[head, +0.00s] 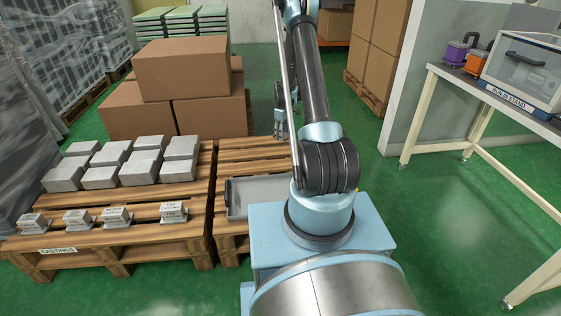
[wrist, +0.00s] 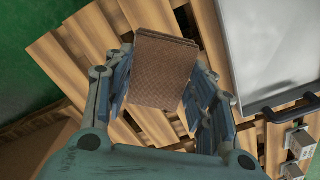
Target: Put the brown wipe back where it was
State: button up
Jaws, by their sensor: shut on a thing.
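The brown wipe (wrist: 163,70) is a folded brown square in the wrist view. It sits between the two blue-grey fingers of my gripper (wrist: 161,88), which is shut on it. Below it in that view are the wooden slats of a pallet (wrist: 85,55); I cannot tell how high above them it is. In the head view my gripper (head: 281,130) points down over the far part of the middle pallet (head: 250,154), behind my arm. The wipe cannot be made out in the head view.
A grey metal tray (head: 236,200) lies on the near part of the middle pallet; it also shows in the wrist view (wrist: 262,92). The castings pallet (head: 120,236) with grey blocks stands left. Cardboard boxes (head: 181,70) stand behind it. A run-in stand bench (head: 490,95) is right.

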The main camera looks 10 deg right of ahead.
aim_at(281, 158)
jog(key=shift+w+d+f+n, duration=0.1)
jog(key=shift+w+f+n, duration=1)
jog(key=shift+f, duration=1.85)
jog(key=shift+w+a+f+n, duration=0.1)
jog(key=shift+w+f+n, duration=1.05)
jog(key=shift+f, duration=1.85)
jog(key=shift+w+d+f+n, duration=0.1)
jog(key=shift+w+f+n, duration=0.5)
jog(key=shift+f+n, duration=1.65)
jog(key=shift+f+m, duration=0.7)
jog(key=shift+f, duration=0.1)
jog(key=o, duration=0.9)
jog(key=shift+o, duration=0.2)
jog(key=shift+r, duration=0.1)
